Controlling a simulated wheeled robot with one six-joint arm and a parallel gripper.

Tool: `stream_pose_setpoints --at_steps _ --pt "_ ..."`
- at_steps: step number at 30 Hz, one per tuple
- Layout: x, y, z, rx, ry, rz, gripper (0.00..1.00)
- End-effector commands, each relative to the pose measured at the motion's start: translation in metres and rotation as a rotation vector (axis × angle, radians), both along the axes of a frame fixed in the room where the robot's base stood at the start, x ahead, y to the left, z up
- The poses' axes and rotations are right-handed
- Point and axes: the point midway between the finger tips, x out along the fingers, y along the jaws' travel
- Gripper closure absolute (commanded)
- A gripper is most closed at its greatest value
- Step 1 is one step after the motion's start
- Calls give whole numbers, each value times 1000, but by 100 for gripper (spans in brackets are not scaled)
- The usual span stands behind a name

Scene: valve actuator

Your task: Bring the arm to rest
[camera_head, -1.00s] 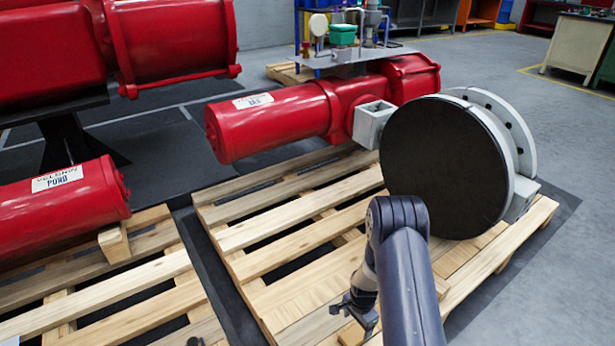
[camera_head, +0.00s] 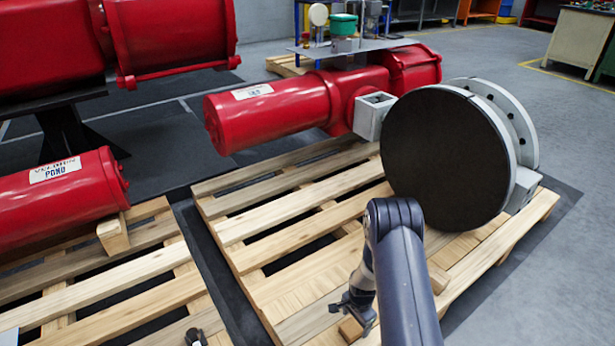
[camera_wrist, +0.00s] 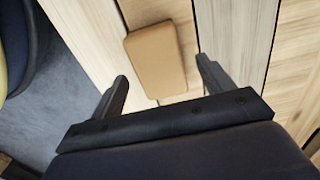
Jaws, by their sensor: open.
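My gripper (camera_head: 356,308) hangs low over the near part of the right wooden pallet (camera_head: 240,228), at the end of my dark grey arm. In the wrist view my gripper (camera_wrist: 162,71) is open, its two black fingers apart. A small tan block (camera_wrist: 157,60) lies on the boards ahead of and partly between the fingers. No contact with the block shows, and the jaws hold nothing.
A large dark disc (camera_head: 445,160) on a grey flanged valve and a red actuator cylinder (camera_head: 270,115) rest on the right pallet. Another red cylinder (camera_head: 65,195) lies on the left pallet. A work table (camera_head: 355,46) stands behind. Open grey floor (camera_head: 565,125) lies right.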

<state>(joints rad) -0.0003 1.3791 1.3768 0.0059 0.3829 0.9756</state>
Motion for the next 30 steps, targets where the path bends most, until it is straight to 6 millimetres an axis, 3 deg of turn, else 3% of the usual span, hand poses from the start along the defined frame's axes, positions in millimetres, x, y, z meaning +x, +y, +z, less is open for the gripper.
stream_pose_setpoints --at_steps 1,11,21,30 --pt "0 0 16 0 0 0 24" --pt "-1 0 82 0 1 -1 24" --pt "-49 13 121 49 123 -248 24" --pt "-79 32 162 124 235 -460 24"
